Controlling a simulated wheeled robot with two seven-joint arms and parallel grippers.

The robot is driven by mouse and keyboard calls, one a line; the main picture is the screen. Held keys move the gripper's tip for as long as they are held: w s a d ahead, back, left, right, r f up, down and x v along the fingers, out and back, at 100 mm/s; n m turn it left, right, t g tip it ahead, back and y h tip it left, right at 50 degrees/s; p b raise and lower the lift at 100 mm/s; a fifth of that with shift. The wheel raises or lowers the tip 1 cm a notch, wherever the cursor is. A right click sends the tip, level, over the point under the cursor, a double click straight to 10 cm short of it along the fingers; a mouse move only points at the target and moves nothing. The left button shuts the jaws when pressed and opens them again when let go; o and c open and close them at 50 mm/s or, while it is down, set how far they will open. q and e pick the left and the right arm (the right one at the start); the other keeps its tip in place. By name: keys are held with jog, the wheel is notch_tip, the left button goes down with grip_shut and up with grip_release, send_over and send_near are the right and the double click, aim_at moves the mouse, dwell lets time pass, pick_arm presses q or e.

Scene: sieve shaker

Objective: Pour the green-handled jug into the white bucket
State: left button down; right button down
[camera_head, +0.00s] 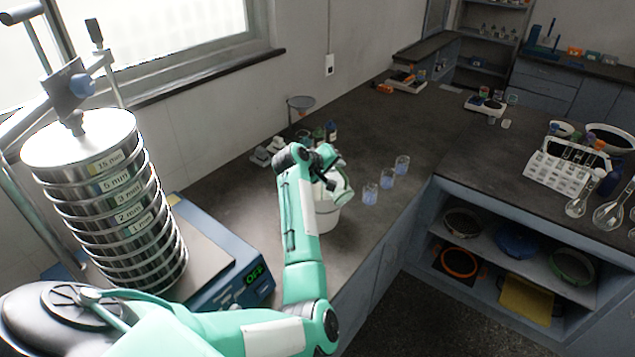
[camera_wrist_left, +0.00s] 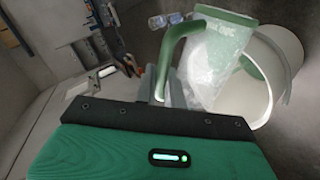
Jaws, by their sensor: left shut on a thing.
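The jug (camera_wrist_left: 215,62) is clear with a green rim and a green handle (camera_wrist_left: 176,50). My left gripper (camera_head: 328,162) is shut on the handle, and its jaws (camera_wrist_left: 165,90) show at the handle's lower end in the left wrist view. In the head view the jug (camera_head: 345,185) is partly hidden by my arm and looks tilted over the white bucket (camera_head: 326,217). The bucket (camera_wrist_left: 288,48) shows behind the jug in the left wrist view. Whether anything is flowing out cannot be told. My right gripper is not in view.
Bottles (camera_head: 331,131) stand behind my gripper. A sieve stack (camera_head: 120,215) stands on a blue shaker base (camera_head: 235,262) at left.

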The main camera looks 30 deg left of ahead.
pick_arm(q)
jog(key=shift+w+a+r, duration=0.15)
jog(key=shift+a, duration=0.2)
jog(key=shift+w+a+r+n+h+p, duration=0.2)
jog(key=shift+a+n+h+p, duration=0.15)
jog(key=shift+p, duration=0.25)
jog(key=shift+a, duration=0.1)
jog(key=shift+w+a+r+g+h+p, duration=0.1)
jog(key=shift+w+a+g+h+p, duration=0.1)
jog(key=shift+a+p, duration=0.15)
jog(key=shift+w+a+r+g+h+p, duration=0.1)
jog(key=shift+w+a+p, duration=0.05)
jog(key=shift+a+p, duration=0.2)
jog(key=shift+a+f+n, duration=0.1)
jog(key=shift+a+n, duration=0.05)
jog(key=shift+n, duration=0.1)
jog(key=shift+w+a+f, duration=0.1)
jog(key=shift+a, duration=0.1)
jog(key=shift+a+p, duration=0.1)
jog(key=shift+p, duration=0.2)
jog(key=shift+w+a+f+n+h, duration=0.15)
jog(key=shift+f+n+h, duration=0.1)
jog(key=shift+n+h, duration=0.1)
